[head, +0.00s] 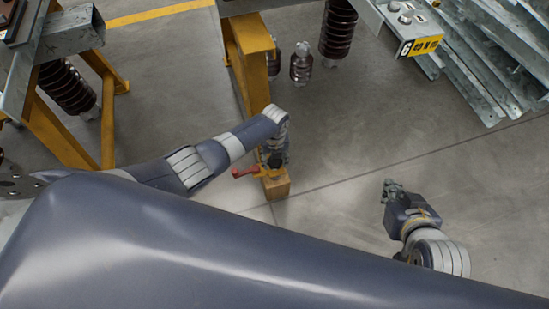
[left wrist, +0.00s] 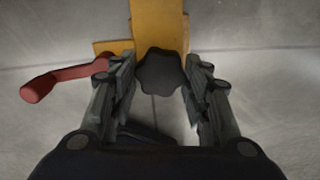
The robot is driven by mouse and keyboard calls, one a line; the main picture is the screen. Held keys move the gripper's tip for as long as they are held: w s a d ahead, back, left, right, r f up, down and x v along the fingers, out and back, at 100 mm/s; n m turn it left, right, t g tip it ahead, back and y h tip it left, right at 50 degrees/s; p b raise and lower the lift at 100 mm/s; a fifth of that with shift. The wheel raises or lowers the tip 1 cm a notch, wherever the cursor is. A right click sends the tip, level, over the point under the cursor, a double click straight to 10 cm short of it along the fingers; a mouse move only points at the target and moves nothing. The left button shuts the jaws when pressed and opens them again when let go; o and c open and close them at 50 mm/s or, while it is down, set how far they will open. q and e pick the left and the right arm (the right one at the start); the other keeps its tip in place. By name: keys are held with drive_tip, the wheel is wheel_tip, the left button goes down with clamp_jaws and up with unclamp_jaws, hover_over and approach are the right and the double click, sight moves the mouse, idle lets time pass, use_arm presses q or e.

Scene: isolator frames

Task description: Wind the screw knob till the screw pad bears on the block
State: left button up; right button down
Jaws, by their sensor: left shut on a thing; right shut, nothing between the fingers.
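The dark lobed screw knob (left wrist: 160,72) is between the fingertips of my left gripper (left wrist: 160,90), which is shut on it. In the head view my left gripper (head: 275,155) reaches down over the knob from the left. A red handle (left wrist: 62,78) sticks out left of the knob; it also shows in the head view (head: 244,172). My right gripper (head: 391,187) is shut and empty, well to the right.
A yellow frame leg (head: 252,65) stands behind my left gripper. Ribbed brown insulators (head: 301,63) stand near it. Another yellow frame (head: 105,110) is at the left. Grey steel profiles (head: 475,60) are stacked top right. The floor around my right gripper is clear.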

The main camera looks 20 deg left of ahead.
sight(275, 160)
use_arm(q)
drive_tip(key=o, duration=1)
drive_tip(key=shift+w, duration=0.2)
drive_tip(key=shift+o, duration=0.2)
drive_tip(key=shift+s, duration=0.1)
wheel_tip(275, 160, up, 12)
